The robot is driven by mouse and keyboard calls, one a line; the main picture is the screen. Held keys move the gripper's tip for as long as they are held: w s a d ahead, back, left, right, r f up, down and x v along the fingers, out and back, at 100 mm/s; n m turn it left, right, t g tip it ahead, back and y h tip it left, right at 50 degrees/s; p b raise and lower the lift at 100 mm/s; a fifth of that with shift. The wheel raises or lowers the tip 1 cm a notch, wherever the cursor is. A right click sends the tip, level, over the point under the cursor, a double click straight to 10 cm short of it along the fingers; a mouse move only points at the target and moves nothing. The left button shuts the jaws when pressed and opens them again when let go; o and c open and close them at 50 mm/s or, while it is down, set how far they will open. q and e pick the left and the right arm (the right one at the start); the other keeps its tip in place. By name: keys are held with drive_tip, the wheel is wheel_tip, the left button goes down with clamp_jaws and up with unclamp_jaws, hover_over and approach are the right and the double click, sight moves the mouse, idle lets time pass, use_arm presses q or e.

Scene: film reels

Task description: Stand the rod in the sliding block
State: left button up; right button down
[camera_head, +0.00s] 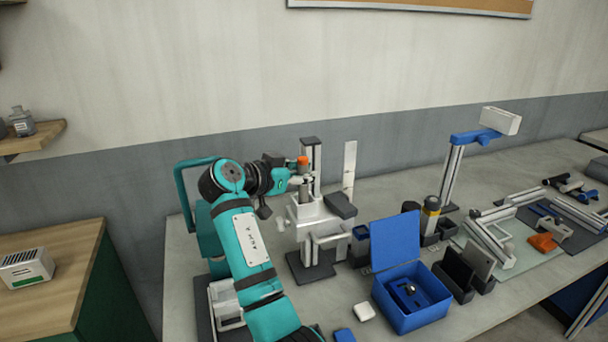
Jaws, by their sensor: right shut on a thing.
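My right gripper (298,181) is at the end of the teal arm, left of the middle of the view. It is shut on the rod (303,162), an upright piece with an orange top and a grey lower part. A light block (313,219), seemingly the sliding block, is just below the rod on a stand with a tall dark-topped post (311,157). I cannot tell whether the rod's lower end touches the block or is inside it. The fingertips are small and partly hidden. My left gripper is not in view.
An open blue box (411,322) with its lid up stands in front, right of the stand. Right of it are a dark holder (457,270), a yellow-banded cylinder (430,214) and a tall post with a blue arm (474,137). A thin pale upright (349,166) rises close behind the block.

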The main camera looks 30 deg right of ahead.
drive_tip(key=shift+f+b, duration=0.5)
drive_tip(key=shift+f, duration=0.1)
idle(0.4)
drive_tip(key=c, duration=1.5)
unclamp_jaws()
